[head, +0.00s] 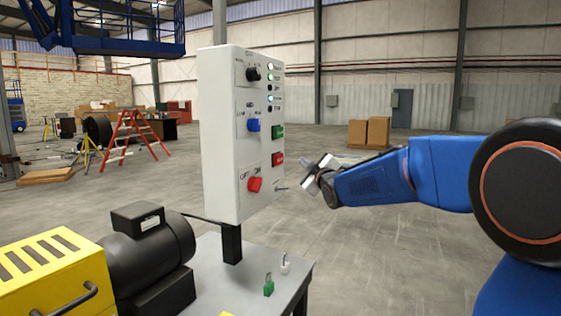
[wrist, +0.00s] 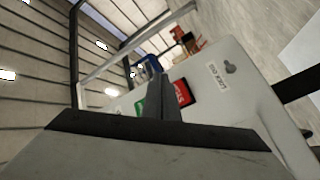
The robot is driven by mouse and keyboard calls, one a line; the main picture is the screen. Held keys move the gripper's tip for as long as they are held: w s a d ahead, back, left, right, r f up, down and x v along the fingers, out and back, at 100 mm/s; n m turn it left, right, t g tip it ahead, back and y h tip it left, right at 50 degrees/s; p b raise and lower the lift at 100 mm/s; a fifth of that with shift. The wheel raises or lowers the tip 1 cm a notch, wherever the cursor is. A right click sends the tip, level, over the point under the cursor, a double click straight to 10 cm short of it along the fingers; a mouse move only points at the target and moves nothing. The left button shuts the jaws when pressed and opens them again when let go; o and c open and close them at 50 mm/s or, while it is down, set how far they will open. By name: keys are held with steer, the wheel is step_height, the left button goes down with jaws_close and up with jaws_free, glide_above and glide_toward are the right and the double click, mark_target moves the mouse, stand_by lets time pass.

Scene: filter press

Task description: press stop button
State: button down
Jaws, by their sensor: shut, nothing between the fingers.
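The control panel (head: 222,150) is a white upright box. Its red square stop button (head: 278,159) sits low on the right part of its face, under a green square button (head: 277,132). My gripper (head: 312,171) is to the right of the red button, apart from it in the head view and a little lower. It is shut and empty. In the wrist view the red button (wrist: 183,92) shows just right of my grey fingertips (wrist: 168,84), with lettering on it. The green button (wrist: 139,107) is partly hidden left of the fingers. Contact cannot be judged there.
The panel also carries a red rotary knob (head: 255,184), a blue knob (head: 253,125), a black knob (head: 253,74) and several indicator lamps. Below stand a grey table (head: 240,290), a black motor (head: 147,250) and a yellow housing (head: 50,270). Open floor lies right of the panel.

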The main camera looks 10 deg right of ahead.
mark_target(282, 158)
steer(key=shift+w+a, duration=0.85)
steer(key=shift+a, duration=0.35)
steer(key=shift+w+a, duration=0.85)
steer(key=shift+a, duration=0.3)
steer(key=shift+w+a, duration=0.1)
steer(key=shift+a, duration=0.1)
steer(key=shift+w+a, duration=0.1)
steer(key=shift+a, duration=0.05)
stand_by(0.4)
steer(key=shift+w+a, duration=0.4)
steer(key=shift+a, duration=0.1)
stand_by(1.1)
steer(key=shift+s+d, duration=0.65)
steer(key=shift+d, duration=0.15)
steer(key=shift+d, duration=0.1)
steer(key=shift+s+d, duration=0.75)
steer(key=shift+d, duration=0.25)
steer(key=shift+s+d, duration=0.7)
steer(key=shift+d, duration=0.25)
